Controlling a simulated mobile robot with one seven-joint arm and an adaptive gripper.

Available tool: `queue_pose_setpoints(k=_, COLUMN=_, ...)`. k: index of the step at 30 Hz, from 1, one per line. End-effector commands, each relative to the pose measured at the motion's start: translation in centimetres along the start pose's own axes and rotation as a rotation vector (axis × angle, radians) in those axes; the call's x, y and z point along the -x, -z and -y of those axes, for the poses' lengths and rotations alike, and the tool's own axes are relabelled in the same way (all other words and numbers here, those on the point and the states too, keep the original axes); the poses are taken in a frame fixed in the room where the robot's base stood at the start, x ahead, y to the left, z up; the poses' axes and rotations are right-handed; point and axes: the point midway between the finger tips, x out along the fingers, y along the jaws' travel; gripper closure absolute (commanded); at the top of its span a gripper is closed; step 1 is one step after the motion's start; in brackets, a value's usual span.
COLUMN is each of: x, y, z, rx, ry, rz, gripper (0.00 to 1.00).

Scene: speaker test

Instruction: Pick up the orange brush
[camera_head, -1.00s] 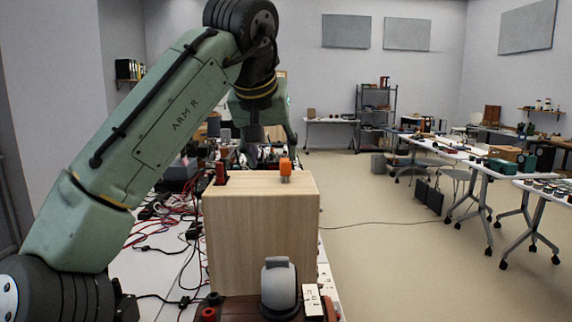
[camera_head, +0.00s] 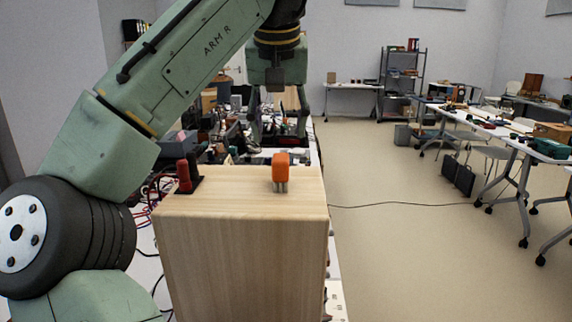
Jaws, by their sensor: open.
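My gripper (camera_head: 278,118) hangs from my green arm, above and behind the brush in the picture. Its green fingers are spread wide, with nothing seen between them. The gripper and brush are apart; the exact distance between them is hard to tell.
Behind the box is a cluttered bench with cables and small equipment. White tables (camera_head: 515,140) with items stand at the right, and a metal shelf (camera_head: 403,75) at the back.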

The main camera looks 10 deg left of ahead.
Motion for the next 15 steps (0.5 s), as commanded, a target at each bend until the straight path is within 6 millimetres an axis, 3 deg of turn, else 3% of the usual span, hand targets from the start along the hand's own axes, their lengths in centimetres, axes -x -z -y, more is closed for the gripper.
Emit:
queue_pose_setpoints(k=6, x=-3.6, y=-0.1, z=-0.1, rx=-0.002, ry=-0.004, rz=0.003, gripper=0.50)
queue_pose_setpoints(k=15, x=-6.0, y=-0.3, z=-0.1, rx=-0.002, ry=-0.003, rz=0.002, gripper=0.50)
